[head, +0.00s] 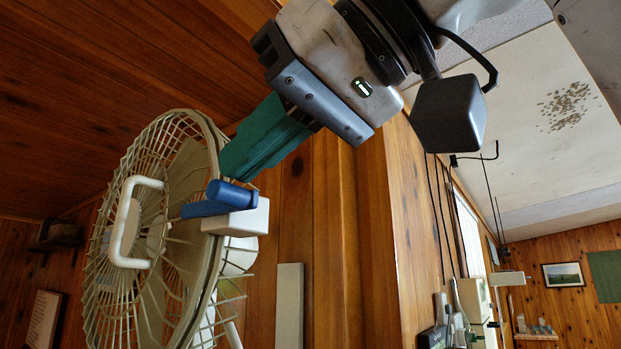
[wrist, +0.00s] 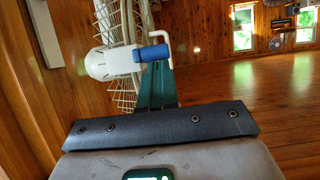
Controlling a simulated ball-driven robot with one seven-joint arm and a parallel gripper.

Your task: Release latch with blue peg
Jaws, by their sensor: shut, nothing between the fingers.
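A cream wire-cage fan (head: 160,215) fills the left of the head view, with a white loop handle (head: 128,222) on its front. A blue peg (head: 231,195), the latch piece, lies on a white block (head: 243,219) at the cage rim. My gripper (head: 238,166) has green fingers closed together with nothing between them. Their tips are right by the blue peg; I cannot tell whether they touch it. In the wrist view the blue peg (wrist: 153,53) shows just beyond the green fingers (wrist: 157,87), beside the white rounded housing (wrist: 108,64).
A wood-plank wall (head: 330,200) with a protruding corner stands close behind the fan. A pale strip (head: 289,305) is on that wall. In the wrist view, open wooden floor (wrist: 240,95) stretches to the right.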

